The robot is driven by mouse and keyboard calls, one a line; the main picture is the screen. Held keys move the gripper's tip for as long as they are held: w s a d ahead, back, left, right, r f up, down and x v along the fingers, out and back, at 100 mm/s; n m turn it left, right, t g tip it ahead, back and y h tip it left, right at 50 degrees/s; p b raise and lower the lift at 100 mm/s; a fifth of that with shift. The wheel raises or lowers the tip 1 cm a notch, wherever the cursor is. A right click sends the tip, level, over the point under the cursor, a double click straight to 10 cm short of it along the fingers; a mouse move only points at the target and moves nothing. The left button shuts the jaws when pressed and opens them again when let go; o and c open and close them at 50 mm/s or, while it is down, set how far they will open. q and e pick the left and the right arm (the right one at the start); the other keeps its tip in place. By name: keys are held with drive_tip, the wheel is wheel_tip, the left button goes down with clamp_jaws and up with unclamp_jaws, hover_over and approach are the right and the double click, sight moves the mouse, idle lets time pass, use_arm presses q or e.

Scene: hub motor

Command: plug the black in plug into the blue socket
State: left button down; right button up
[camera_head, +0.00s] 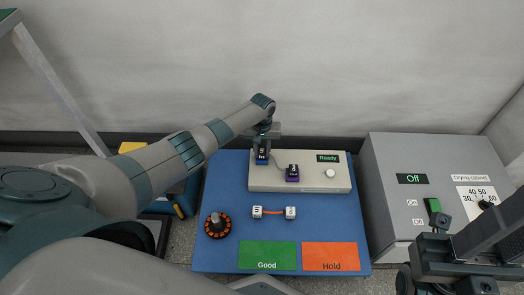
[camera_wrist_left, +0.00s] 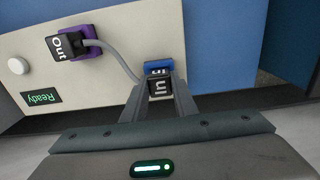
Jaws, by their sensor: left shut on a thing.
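The black In plug (camera_head: 262,152) is between the fingers of my left gripper (camera_head: 264,138), at the blue socket (camera_head: 262,162) on the left of the beige tester box. In the left wrist view my left gripper (camera_wrist_left: 162,95) is shut on the black In plug (camera_wrist_left: 159,87), with the blue socket (camera_wrist_left: 157,66) right against it. I cannot tell how deep the plug sits. A grey cable runs to the black Out plug (camera_wrist_left: 66,46), which is in the purple socket (camera_wrist_left: 89,38). My right gripper (camera_head: 440,275) is at the lower right, its jaws unclear.
The tester box (camera_head: 318,183) stands on a blue mat (camera_head: 330,228) and its display reads Ready. A hub motor (camera_head: 217,227), two white plugs on an orange lead (camera_head: 273,212), and Good and Hold areas lie in front. A drying cabinet (camera_head: 400,160) stands at the right.

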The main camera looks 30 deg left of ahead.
idle(0.4)
use_arm(q)
drive_tip(key=c, duration=1.3)
unclamp_jaws()
drive_tip(key=shift+c, duration=0.2)
